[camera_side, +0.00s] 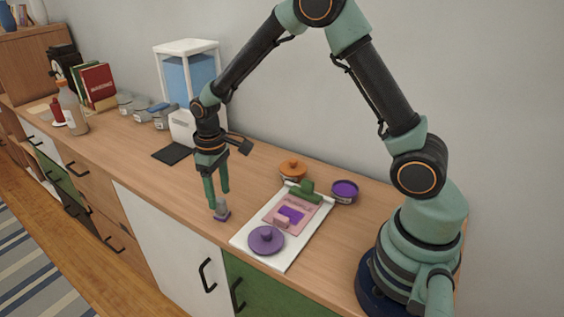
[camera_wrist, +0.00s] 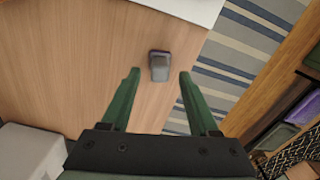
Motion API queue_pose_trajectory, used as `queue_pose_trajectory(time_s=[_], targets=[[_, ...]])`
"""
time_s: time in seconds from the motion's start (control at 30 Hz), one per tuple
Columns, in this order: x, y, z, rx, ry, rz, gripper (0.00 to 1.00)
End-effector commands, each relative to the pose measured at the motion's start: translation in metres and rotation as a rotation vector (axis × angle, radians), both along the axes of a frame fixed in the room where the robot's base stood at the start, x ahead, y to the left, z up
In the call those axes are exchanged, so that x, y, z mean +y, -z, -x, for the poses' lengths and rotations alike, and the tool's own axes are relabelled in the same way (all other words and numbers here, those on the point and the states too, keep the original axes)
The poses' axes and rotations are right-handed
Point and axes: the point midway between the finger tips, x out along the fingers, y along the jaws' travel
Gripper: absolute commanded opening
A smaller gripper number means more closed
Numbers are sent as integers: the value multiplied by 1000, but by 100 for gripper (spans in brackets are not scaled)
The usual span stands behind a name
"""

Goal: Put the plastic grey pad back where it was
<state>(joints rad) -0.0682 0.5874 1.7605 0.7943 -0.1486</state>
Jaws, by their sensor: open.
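A small grey block with a darker purple-tinged base (camera_side: 221,212), which looks like the grey pad, stands on the wooden counter near its front edge. In the wrist view the block (camera_wrist: 160,68) lies between the lines of the two fingers, at about the level of their tips. My gripper (camera_side: 219,198) is open, pointing down, with its green fingertips close above or beside the block. The wrist view shows the open fingers (camera_wrist: 159,74) with a gap on both sides of the block. I cannot tell whether either finger touches it.
Right of the block is a white board (camera_side: 289,255) with a purple round lid (camera_side: 266,239) and a pink card. Orange (camera_side: 293,169) and purple (camera_side: 344,191) containers stand behind. A flat dark mat (camera_side: 172,154) lies left, before a white-framed dispenser (camera_side: 188,75).

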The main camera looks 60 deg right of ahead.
Motion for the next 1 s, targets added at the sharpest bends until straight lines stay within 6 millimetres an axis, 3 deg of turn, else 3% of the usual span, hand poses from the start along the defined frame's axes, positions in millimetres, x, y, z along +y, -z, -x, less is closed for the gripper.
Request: queue_pose_trajectory(time_s=[0.3, 0.67, 1.0], targets=[[0, -65, -1, -5, 0, 0, 61], [-2, -100, 5, -25, 9, -1, 61], [-15, -169, 61, -215, 93, -19, 61]])
